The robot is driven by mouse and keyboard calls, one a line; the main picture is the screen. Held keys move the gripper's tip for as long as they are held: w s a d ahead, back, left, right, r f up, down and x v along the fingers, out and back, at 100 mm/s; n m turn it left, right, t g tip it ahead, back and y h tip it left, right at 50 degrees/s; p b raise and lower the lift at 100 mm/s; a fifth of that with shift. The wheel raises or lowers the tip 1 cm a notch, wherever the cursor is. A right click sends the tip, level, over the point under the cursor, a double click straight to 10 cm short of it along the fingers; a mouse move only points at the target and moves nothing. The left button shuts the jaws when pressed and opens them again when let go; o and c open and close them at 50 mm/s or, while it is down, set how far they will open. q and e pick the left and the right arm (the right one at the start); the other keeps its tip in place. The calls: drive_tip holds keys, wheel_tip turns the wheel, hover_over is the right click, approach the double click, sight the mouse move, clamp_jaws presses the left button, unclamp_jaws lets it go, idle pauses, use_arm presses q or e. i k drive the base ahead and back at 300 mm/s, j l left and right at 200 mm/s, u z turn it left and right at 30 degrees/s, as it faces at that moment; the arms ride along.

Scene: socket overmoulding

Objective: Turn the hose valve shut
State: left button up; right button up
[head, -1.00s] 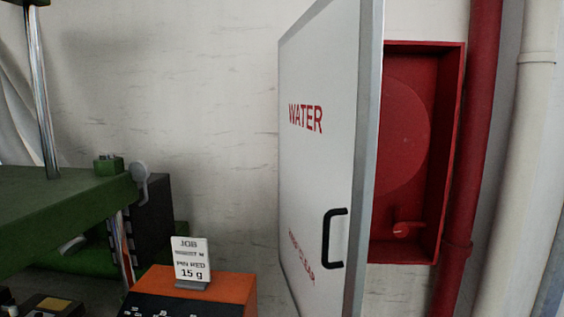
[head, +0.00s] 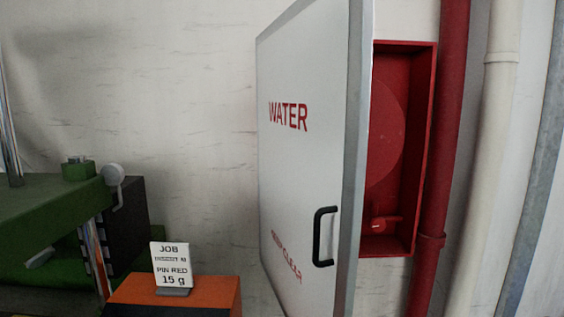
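The hose valve (head: 379,226) is a small red handle with a pale spot, low inside the red wall cabinet (head: 425,150). The door's edge lies close to its left side and may hide part of it. A round red hose reel (head: 386,135) is above it, partly hidden by the door. The white cabinet door (head: 300,180) stands open towards me, marked WATER in red, with a black handle (head: 318,237). Neither of my grippers shows in the head view.
A red pipe (head: 440,150) and a pale pipe (head: 485,160) run down the wall right of the cabinet. An orange box (head: 225,290) with a job card (head: 172,265) stands at the lower left. A green machine (head: 50,210) is at the far left.

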sight(377, 224)
drive_tip(key=i+l+u, duration=0.2)
drive_tip(key=l+u, duration=0.15)
drive_tip(key=l, duration=0.35)
drive_tip(key=i+l+u, duration=0.1)
drive_tip(key=l+u, duration=0.2)
drive_tip(key=l, duration=0.4)
drive_tip(key=l+u, duration=0.35)
drive_tip(key=l, duration=0.35)
